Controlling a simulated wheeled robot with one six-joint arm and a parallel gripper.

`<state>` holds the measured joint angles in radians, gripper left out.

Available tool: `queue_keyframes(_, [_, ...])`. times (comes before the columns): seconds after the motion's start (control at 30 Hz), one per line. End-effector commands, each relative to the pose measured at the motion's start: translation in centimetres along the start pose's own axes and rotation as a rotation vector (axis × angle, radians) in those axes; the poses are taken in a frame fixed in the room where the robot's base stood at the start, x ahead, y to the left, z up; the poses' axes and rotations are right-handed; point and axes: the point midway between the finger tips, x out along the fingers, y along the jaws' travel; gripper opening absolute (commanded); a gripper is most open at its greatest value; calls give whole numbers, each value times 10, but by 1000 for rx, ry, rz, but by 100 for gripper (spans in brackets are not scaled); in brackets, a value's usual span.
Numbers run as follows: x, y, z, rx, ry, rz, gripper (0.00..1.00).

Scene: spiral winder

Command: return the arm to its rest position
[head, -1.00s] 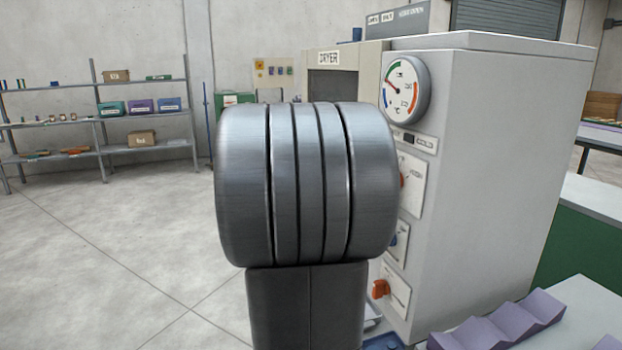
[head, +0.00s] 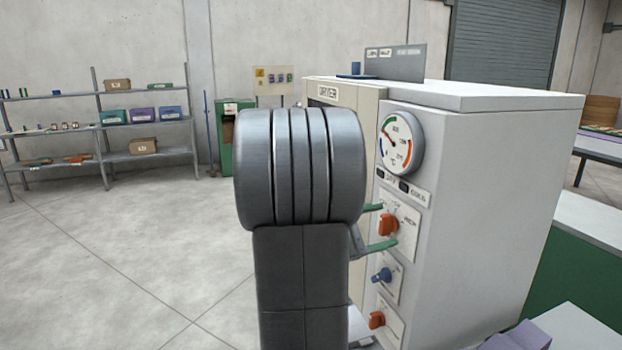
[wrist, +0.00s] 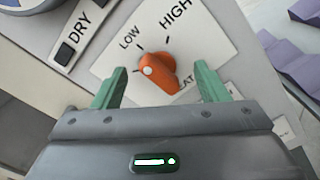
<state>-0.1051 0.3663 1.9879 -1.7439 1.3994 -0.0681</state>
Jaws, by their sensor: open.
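My gripper shows in the wrist view (wrist: 160,90) with its two green fingers spread apart and nothing between them. An orange knob (wrist: 157,72) on a white plate marked LOW and HIGH sits beyond the fingertips, in the gap between them. In the head view my green fingers (head: 381,227) stick out to the right from behind my arm, in front of the dryer panel near the upper orange knob (head: 388,224). Whether the fingers touch the panel cannot be told. My grey arm joint hides much of the gripper and the dryer's left front.
The dryer (head: 490,180) fills the right side, with a dial gauge (head: 401,141), a blue knob (head: 382,274) and a lower orange knob (head: 377,319). A green bench (head: 575,265) stands at right. Shelves (head: 150,120) stand far left. The floor at left is clear.

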Motion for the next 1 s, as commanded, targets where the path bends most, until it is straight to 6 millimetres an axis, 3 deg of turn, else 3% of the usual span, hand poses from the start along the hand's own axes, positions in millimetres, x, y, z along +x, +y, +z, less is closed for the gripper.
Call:
queue_keyframes(0.43, [0,2,2,-188,0,0,67])
queue_keyframes(0.63, [-10,0,-1,-182,1,1,67])
queue_keyframes(1.0, [-11,0,0,-179,0,0,67])
